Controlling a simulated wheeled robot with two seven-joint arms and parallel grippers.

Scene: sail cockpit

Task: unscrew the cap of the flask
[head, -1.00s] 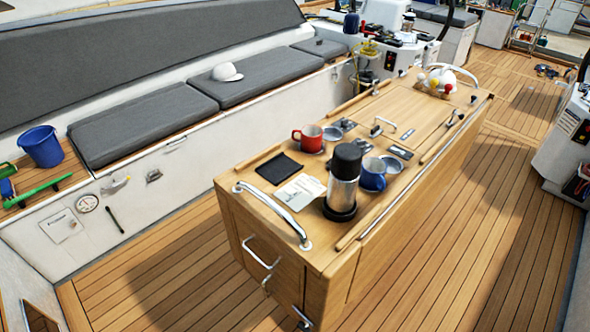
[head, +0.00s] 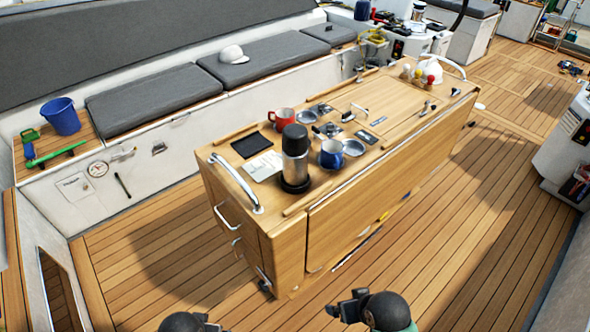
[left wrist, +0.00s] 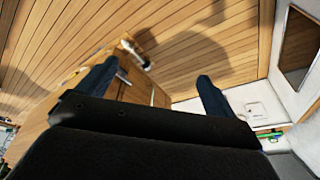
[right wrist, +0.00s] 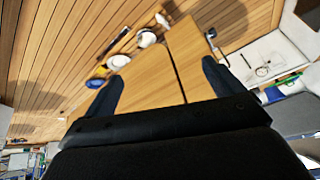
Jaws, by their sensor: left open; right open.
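The flask (head: 295,168) is a steel cylinder with a black cap (head: 295,138) and a black foot. It stands upright near the front end of the wooden cockpit table (head: 345,232). The cap sits on the flask. My left gripper (left wrist: 153,87) is open and empty in the left wrist view. My right gripper (right wrist: 162,87) is open and empty in the right wrist view.
A blue mug (head: 331,154) stands close to the flask's right, and a red mug (head: 283,119) behind it. Papers (head: 262,166) and a black pad (head: 251,145) lie to its left. A metal grab rail (head: 236,184) curves over the table's front end.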

